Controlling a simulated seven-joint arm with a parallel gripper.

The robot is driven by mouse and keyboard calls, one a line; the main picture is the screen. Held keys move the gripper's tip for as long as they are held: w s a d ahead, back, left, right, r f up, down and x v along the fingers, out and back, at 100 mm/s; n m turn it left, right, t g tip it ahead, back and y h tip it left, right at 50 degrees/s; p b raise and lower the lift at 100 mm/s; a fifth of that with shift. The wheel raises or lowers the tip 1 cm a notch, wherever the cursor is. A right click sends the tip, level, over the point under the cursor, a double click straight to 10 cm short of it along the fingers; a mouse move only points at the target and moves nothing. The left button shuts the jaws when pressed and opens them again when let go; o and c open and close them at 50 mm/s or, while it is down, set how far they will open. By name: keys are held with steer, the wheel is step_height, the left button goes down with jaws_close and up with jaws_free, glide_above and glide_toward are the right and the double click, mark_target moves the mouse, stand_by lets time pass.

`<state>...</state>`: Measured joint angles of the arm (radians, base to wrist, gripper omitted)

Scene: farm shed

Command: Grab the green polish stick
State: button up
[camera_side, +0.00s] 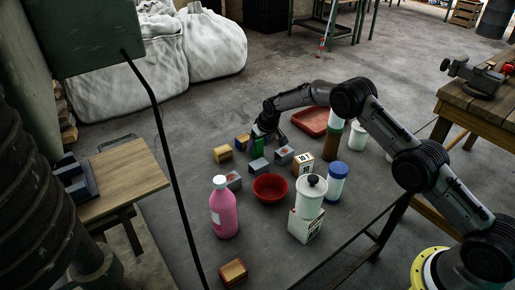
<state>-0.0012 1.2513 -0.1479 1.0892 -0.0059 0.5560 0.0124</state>
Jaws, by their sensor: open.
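A small green block (258,147), which looks like the green polish stick, stands on the grey table among several small blocks. My gripper (262,137) reaches down over it from above and behind. The jaws are open, and the fingers are close to the top of the green block. At this size I cannot tell whether they straddle it or touch it. The upper part of the green block is partly hidden by the gripper.
Close by are a yellow block (223,154), a grey-blue block (259,167) and a red bowl (270,188). A pink bottle (223,212), a white lidded jar (311,199) and a blue-capped jar (337,184) stand nearer. A red tray (311,123) lies behind. The table's left front is mostly clear.

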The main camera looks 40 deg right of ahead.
steer(key=shift+w+f, duration=0.2)
steer(key=shift+f, duration=0.35)
steer(key=shift+c, duration=0.3)
jaws_close()
